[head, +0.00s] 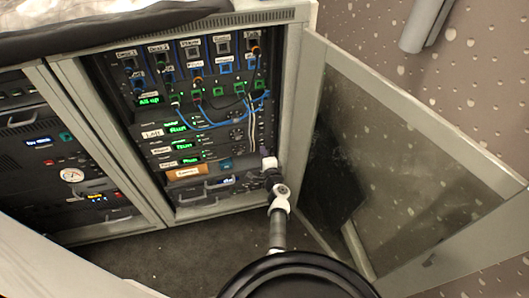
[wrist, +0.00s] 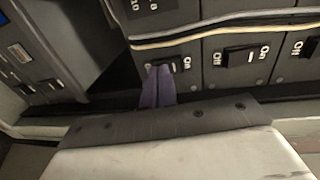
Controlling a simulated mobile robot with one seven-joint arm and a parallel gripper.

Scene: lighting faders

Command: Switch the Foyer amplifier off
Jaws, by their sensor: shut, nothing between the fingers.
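My gripper (wrist: 158,72) is shut and empty, its purple fingertips together. In the wrist view they are at a black rocker switch (wrist: 178,66), covering part of it; I cannot tell whether they touch it or which way it is set. Two more on/off rockers (wrist: 240,57) (wrist: 304,47) stand to its right. In the head view my gripper (head: 267,156) is at the right edge of the open rack (head: 275,100). Amplifier rows with green displays (head: 185,146) lie to its left. The lowest of these has a small white label (head: 168,163), too small to read surely.
The glass rack door (head: 400,150) stands open to the right of my arm. Blue and pale cables (head: 215,126) hang across the rack front. Pale cables (wrist: 220,24) run just above the switches. A second rack (head: 70,160) stands at left.

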